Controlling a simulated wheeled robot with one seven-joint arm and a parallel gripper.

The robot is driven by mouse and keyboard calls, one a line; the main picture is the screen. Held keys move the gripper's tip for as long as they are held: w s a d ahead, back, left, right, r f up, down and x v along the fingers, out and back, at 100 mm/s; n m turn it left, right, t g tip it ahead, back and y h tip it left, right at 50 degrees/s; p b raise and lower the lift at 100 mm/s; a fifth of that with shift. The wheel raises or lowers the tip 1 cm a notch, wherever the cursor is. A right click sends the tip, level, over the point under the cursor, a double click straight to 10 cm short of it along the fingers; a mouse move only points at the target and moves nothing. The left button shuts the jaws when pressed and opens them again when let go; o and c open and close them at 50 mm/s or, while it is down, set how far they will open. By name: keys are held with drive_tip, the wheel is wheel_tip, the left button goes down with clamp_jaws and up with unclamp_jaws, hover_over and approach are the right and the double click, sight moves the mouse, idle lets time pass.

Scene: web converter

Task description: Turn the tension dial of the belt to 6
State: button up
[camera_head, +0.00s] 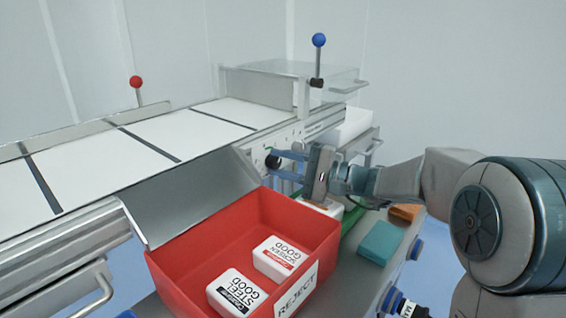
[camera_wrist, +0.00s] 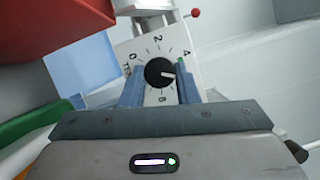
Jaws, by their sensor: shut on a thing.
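The tension dial's black knob (camera_wrist: 159,72) stands on a white scale plate (camera_wrist: 148,50) in the wrist view. A white pointer line on the knob points right and slightly down, just past the 4. The figures 0, 2 and 4 show; the lowest figure looks like an 8, and my right finger hides the scale to the right below the 4. My gripper (camera_wrist: 160,78) has its two blue fingers shut on the knob's sides. In the head view my gripper (camera_head: 283,164) reaches the dark knob (camera_head: 271,162) on the machine's side.
A red reject bin (camera_head: 185,262) with white boxes (camera_head: 272,258) stands in front of the belt (camera_head: 95,162). A teal block (camera_head: 381,241) and an orange block (camera_head: 405,213) lie below my arm. A blue-topped lever (camera_head: 318,50) rises behind the dial.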

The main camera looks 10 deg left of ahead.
idle(0.4)
drive_tip(key=o, duration=1)
drive_tip(key=d+p, duration=0.1)
drive_tip(key=d, duration=0.3)
drive_tip(key=s+d+f+p, duration=0.1)
drive_tip(key=d, duration=0.4)
drive_tip(key=s+d+p, duration=0.1)
drive_tip(key=d, duration=0.3)
drive_tip(key=shift+d+f, duration=0.2)
drive_tip(key=shift+d, duration=0.15)
